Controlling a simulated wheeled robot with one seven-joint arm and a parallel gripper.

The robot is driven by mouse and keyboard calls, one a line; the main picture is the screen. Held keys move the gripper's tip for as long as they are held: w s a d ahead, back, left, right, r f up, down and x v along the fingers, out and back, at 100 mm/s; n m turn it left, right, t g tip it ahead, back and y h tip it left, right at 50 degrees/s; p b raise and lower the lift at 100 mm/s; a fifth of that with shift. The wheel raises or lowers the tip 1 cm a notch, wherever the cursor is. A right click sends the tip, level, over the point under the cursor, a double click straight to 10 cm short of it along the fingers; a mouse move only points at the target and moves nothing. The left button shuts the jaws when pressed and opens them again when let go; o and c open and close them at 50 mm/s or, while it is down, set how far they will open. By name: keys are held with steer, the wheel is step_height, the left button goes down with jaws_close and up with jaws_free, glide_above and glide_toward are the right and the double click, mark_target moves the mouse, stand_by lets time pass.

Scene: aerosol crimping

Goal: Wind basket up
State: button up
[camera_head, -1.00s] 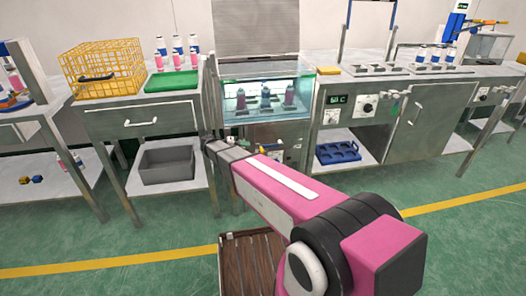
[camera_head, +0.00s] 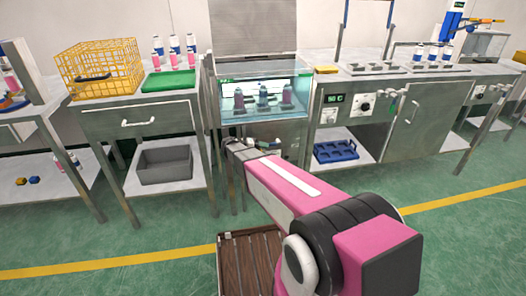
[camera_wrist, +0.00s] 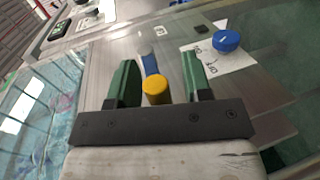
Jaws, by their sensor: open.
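The glass-walled water bath (camera_head: 300,105) stands at the back centre in the head view. Several bottles (camera_head: 263,96) stand low inside it; the basket itself is hard to make out. In the wrist view my gripper (camera_wrist: 158,80) is open, with green fingers. A yellow knob (camera_wrist: 155,91) lies between the fingers, with a visible gap on each side. A blue part (camera_wrist: 150,64) shows just behind the knob. In the head view my wrist is at the bath's front, and the fingers are too small to make out.
A blue round knob (camera_wrist: 226,40) sits right of my fingers beside a white label (camera_wrist: 222,60). The bath's glass (camera_wrist: 45,100) is close on the left. A yellow wire basket (camera_head: 100,70) and a green tray (camera_head: 168,81) stand on the left bench.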

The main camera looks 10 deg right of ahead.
jaws_close()
steer(key=shift+r, duration=0.15)
